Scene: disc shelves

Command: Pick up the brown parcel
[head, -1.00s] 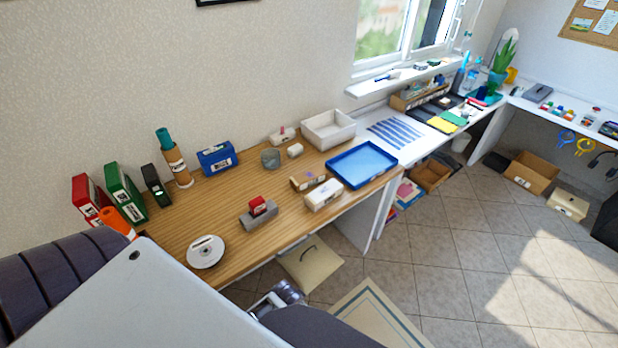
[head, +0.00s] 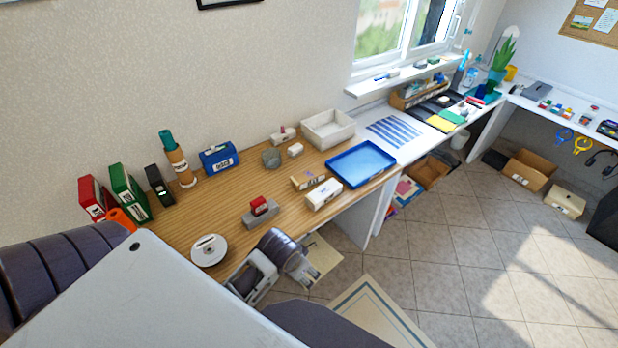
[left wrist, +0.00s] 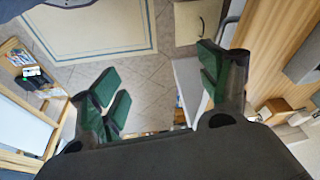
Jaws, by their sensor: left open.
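The brown parcel (head: 307,180) is a small brown box with a label, lying on the wooden desk behind a white box. A small brown box in the left wrist view (left wrist: 273,107), near the desk at the right, appears to be the same parcel. My left gripper (head: 303,273) is at the desk's front edge, to the front left of the parcel and apart from it. Its green-padded fingers (left wrist: 162,82) are spread, with only floor and the desk's end panel showing between them. My right gripper is not in view.
A white box (head: 324,193) stands close in front of the parcel, and a blue tray (head: 361,164) lies to its right. A grey holder with a red item (head: 261,211) and a disc stack (head: 209,250) are to the left. Desk surface between them is clear.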

